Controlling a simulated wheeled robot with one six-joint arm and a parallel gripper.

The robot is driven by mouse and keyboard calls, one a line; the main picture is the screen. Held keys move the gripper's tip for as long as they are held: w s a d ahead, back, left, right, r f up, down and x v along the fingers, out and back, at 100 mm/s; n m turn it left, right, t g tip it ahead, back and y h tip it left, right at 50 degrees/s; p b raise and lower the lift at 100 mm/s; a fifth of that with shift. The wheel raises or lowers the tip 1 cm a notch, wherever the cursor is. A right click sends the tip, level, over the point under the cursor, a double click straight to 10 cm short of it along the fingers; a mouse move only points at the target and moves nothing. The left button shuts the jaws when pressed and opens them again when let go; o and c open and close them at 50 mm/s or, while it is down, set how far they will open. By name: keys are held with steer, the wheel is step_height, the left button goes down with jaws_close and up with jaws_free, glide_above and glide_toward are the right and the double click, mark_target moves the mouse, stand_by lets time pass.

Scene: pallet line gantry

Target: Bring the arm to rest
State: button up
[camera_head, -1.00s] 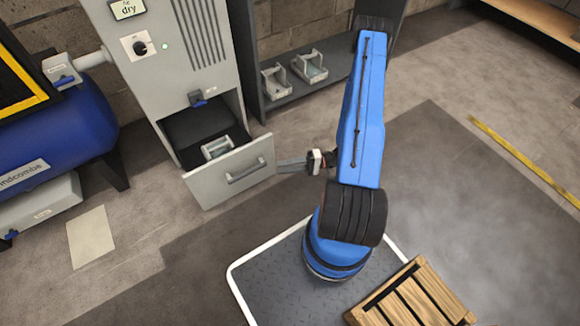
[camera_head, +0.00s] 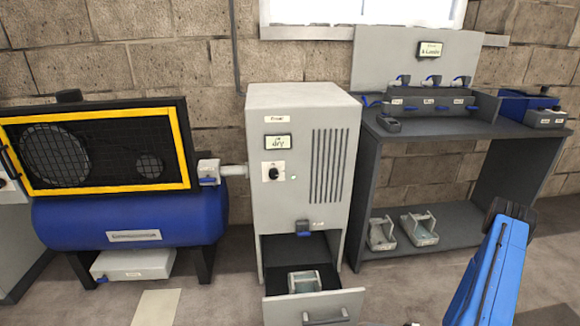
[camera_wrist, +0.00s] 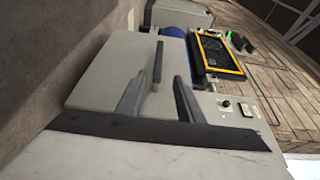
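My blue arm (camera_head: 495,270) shows only in part at the lower right of the head view, and its gripper end is out of that picture. In the wrist view my gripper (camera_wrist: 169,65) has two grey fingers standing apart, with nothing seen held between them. Pale grey cabinet surfaces lie behind the fingers in that view; their distance is hard to tell.
A grey dryer cabinet (camera_head: 290,150) has its bottom drawer (camera_head: 315,308) pulled out, with a small tray (camera_head: 303,282) inside. A blue compressor tank (camera_head: 130,218) stands left. A dark bench (camera_head: 470,130) stands right, with two trays (camera_head: 382,234) on its lower shelf.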

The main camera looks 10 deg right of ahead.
steer(key=a+r+n+g+h, duration=0.2)
steer(key=r+g, duration=0.1)
steer(key=r, duration=0.6)
steer(key=s+a+r+n+g+h, duration=0.1)
steer(key=a+r+n+g+h, duration=0.2)
steer(key=r, duration=0.7)
steer(key=r+n+g+h, duration=0.15)
steer(key=r+g, duration=0.25)
steer(key=r, duration=0.5)
steer(key=s+a+r+m+t+h, duration=0.1)
steer(key=s+r+t+h, duration=0.3)
steer(key=s+r, duration=0.3)
steer(key=s+a+r+m+t+h, duration=0.1)
steer(key=s+r+t+h, duration=0.3)
steer(key=r, duration=1.1)
steer(key=s+h, duration=0.2)
steer(key=s, duration=0.2)
steer(key=shift+a+r, duration=0.35)
steer(key=shift+r, duration=0.05)
